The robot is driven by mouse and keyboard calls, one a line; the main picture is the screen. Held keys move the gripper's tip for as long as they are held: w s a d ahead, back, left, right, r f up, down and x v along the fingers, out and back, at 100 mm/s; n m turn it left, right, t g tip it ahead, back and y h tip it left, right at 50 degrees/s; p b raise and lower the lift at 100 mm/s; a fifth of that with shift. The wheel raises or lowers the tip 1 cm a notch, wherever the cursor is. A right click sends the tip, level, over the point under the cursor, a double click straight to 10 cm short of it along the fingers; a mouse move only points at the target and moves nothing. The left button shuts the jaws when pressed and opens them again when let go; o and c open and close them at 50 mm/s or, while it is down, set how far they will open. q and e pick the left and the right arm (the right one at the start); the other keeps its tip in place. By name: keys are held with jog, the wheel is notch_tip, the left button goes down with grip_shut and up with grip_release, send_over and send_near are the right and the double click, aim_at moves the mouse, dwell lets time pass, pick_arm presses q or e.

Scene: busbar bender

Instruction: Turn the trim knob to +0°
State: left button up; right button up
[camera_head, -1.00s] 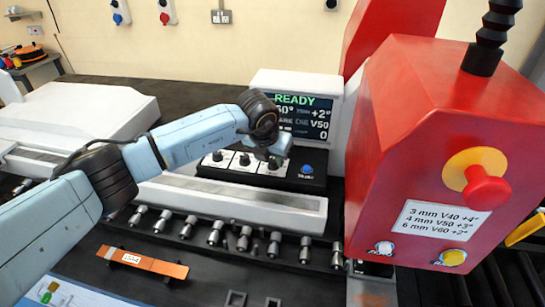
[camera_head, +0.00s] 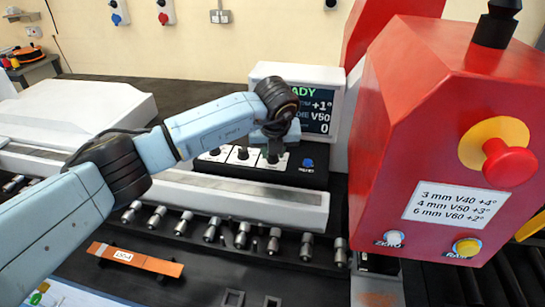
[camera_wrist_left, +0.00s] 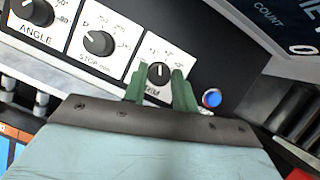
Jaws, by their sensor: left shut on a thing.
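The trim knob (camera_wrist_left: 159,72) is a small black dial with a white pointer line on a white scale plate, at the right end of the knob row. In the left wrist view my left gripper (camera_wrist_left: 160,85) has its green fingers on both sides of the knob, shut on it. In the head view the arm hides most of the knob, and the gripper (camera_head: 273,155) shows only in part. The display (camera_head: 318,110) reads "+1°" on its trim line, with "V50" and "0" below; its left part is hidden. My right gripper is not in view.
The stop knob (camera_wrist_left: 98,43) and angle knob (camera_wrist_left: 37,12) sit left of the trim knob. A blue button (camera_wrist_left: 212,98) is close on its right. The red housing (camera_head: 440,140) with a red stop button (camera_head: 508,162) stands at the right.

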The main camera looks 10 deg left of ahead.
pick_arm(q)
jog(key=n+y+b, duration=0.1)
jog(key=n+b, duration=0.1)
jog(key=n+g+y+b, duration=0.1)
jog(key=n+b, duration=0.1)
jog(key=n, duration=0.1)
jog(key=shift+w+d+f+n, duration=0.1)
jog(key=shift+d+n, duration=0.05)
jog(key=shift+n, duration=0.15)
jog(key=shift+w+n+g+y+b, duration=0.15)
jog(key=shift+n+g+b, duration=0.3)
jog(key=shift+n, duration=0.7)
jog(key=shift+s+n+g+y+b, duration=0.1)
jog(key=shift+n+g+y+b, duration=0.15)
jog(key=shift+n+b, duration=0.65)
jog(key=shift+c, duration=0.2)
jog(key=shift+o, duration=0.2)
jog(key=shift+n, duration=0.45)
jog(key=o, duration=1)
jog(key=shift+c, duration=0.2)
jog(key=v, duration=1.3)
jog(key=shift+d+r, duration=0.2)
jog(key=shift+r, duration=0.05)
jog(key=shift+w, duration=0.1)
